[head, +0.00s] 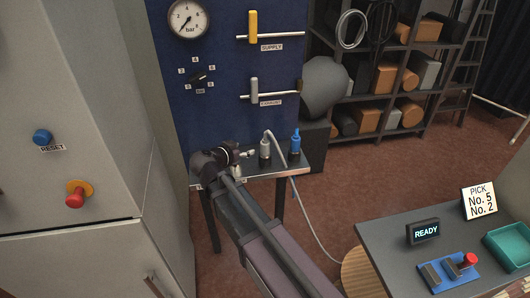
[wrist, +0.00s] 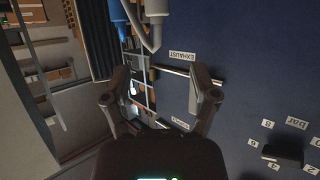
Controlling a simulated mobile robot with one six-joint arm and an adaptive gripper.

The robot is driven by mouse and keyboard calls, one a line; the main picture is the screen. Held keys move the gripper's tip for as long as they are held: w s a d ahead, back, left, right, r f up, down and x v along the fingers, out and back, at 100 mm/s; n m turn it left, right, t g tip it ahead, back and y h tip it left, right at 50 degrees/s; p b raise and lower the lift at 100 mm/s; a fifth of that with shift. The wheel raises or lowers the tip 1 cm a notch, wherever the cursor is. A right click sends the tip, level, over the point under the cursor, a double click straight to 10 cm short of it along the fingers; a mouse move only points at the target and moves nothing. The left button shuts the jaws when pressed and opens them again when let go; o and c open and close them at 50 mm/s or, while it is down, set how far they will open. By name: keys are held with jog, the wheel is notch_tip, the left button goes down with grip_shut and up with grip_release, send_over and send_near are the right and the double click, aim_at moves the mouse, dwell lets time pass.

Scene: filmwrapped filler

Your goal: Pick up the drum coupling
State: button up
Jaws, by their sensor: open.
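Two upright fittings stand on a small dark side table (head: 305,160): a grey one (head: 265,148) with a pale hose at its top, and a blue one (head: 295,142) to its right. I cannot tell for certain which is the drum coupling. My gripper (head: 244,154) is just left of the grey fitting, apart from the blue one. In the wrist view my gripper (wrist: 163,88) is open with nothing between its fingers. The blue fitting (wrist: 119,22) and grey fitting (wrist: 156,12) show at the top edge there, beyond the fingertips and partly cut off.
A blue panel (head: 215,105) with a gauge (head: 187,18) and two lever valves, supply (head: 253,27) and exhaust (head: 254,90), rises behind the table. The hose (head: 305,212) hangs to the floor. A bench (head: 385,235) at right holds a ready display (head: 423,231) and teal tray (head: 510,246).

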aim_at(265, 141)
dwell(0.3)
jog(key=b+x, duration=0.3)
jog(key=x, duration=0.4)
jog(key=shift+w+d+f, duration=0.15)
jog(key=shift+w+f, duration=0.05)
jog(key=shift+w, duration=0.05)
jog(key=shift+w+d, duration=0.25)
jog(key=shift+w, duration=0.1)
jog(key=shift+w+f, duration=0.1)
jog(key=shift+d+r+b+x, duration=0.15)
jog(key=shift+b+x, duration=0.3)
jog(key=shift+x, duration=0.85)
jog(key=shift+d+r+b+x, duration=0.1)
jog(key=shift+b+x, duration=0.35)
jog(key=shift+x, duration=0.8)
grip_shut()
